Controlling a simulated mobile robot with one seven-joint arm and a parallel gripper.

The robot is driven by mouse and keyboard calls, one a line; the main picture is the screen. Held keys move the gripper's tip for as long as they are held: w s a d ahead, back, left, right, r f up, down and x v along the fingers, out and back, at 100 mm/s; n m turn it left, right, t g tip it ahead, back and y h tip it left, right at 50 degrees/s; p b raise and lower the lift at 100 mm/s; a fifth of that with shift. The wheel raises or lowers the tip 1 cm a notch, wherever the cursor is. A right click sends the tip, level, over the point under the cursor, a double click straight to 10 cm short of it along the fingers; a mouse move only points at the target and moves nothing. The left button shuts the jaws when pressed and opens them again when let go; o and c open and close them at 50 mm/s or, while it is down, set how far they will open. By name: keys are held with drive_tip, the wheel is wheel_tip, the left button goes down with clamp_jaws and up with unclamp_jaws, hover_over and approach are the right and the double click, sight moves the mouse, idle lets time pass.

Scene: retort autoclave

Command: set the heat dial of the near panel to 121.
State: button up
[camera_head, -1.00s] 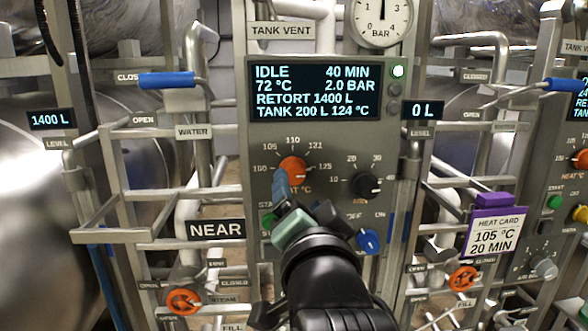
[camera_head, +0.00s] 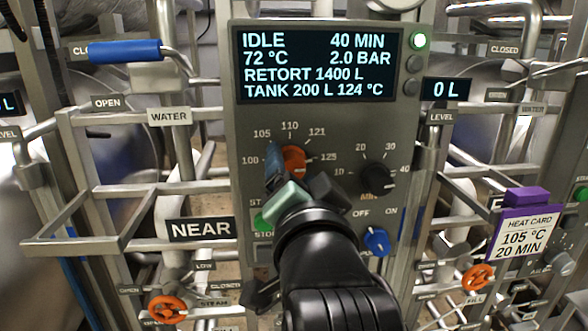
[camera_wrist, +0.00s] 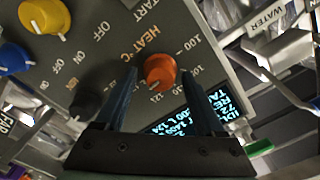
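The near panel's orange heat dial (camera_head: 293,159) sits below the panel display, ringed by marks including 100, 105, 110, 121 and 125. My gripper (camera_head: 297,183) is in front of the dial; its blue finger hides the dial's left part. In the wrist view the dial (camera_wrist: 160,70) shows between the two separated fingers of my gripper (camera_wrist: 165,82), with visible gaps beside it. A pale mark shows on the dial's lower edge, roughly toward 121 in the wrist view, but I cannot read the setting surely. Contact with the fingers is not visible.
The display (camera_head: 318,66) reads IDLE, 40 MIN, 72 °C. A black minutes dial (camera_head: 377,177) and a blue off/on knob (camera_head: 376,241) are right of my gripper. A NEAR plate (camera_head: 201,229) and pipe rails stand left. A purple-framed heat card (camera_head: 525,225) reads 105 °C, 20 MIN.

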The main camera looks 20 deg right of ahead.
clamp_jaws()
drive_tip(key=shift+n, duration=0.3)
drive_tip(key=n+p, duration=0.1)
drive_tip(key=n, duration=0.2)
drive_tip(key=shift+r, duration=0.1)
drive_tip(key=n, duration=0.5)
drive_tip(key=shift+p, duration=0.35)
idle(0.4)
drive_tip(key=shift+o, duration=0.9)
unclamp_jaws()
drive_tip(key=shift+w, duration=0.1)
